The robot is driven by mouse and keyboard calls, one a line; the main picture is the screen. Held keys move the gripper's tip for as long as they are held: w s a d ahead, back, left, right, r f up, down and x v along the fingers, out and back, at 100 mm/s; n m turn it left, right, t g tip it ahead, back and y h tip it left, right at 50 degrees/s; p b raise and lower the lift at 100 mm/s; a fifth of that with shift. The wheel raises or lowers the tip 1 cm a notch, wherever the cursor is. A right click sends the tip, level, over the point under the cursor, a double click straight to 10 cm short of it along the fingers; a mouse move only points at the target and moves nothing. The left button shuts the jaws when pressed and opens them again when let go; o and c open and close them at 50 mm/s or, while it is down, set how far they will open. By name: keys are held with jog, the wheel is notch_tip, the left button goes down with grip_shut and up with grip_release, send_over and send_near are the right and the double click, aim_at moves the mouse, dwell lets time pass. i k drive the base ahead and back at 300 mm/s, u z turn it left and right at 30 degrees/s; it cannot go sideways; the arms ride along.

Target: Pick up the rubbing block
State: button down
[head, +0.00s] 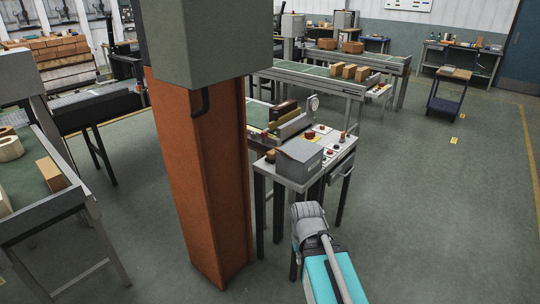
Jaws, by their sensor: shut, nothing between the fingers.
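I cannot pick out the rubbing block with certainty. A small work table (292,183) stands ahead of me. On its far side is a dark brown block (284,109) beside a light fixture; I cannot tell if it is the rubbing block. A grey box (298,158) sits at the near end, with several small items, some of them red, to its right. My arm shows at the bottom centre, short of the table. My gripper cannot be made out in this view.
A tall orange-brown column (200,180) stands left of the table. A conveyor (318,79) with several bricks runs behind. A bench (45,225) with a tape roll is at the left. A blue cart (447,95) stands far right. The floor (450,220) at right is clear.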

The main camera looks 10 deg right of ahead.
aim_at(270, 158)
jog(key=u, duration=0.05)
jog(key=i, duration=0.9)
jog(key=z, duration=0.1)
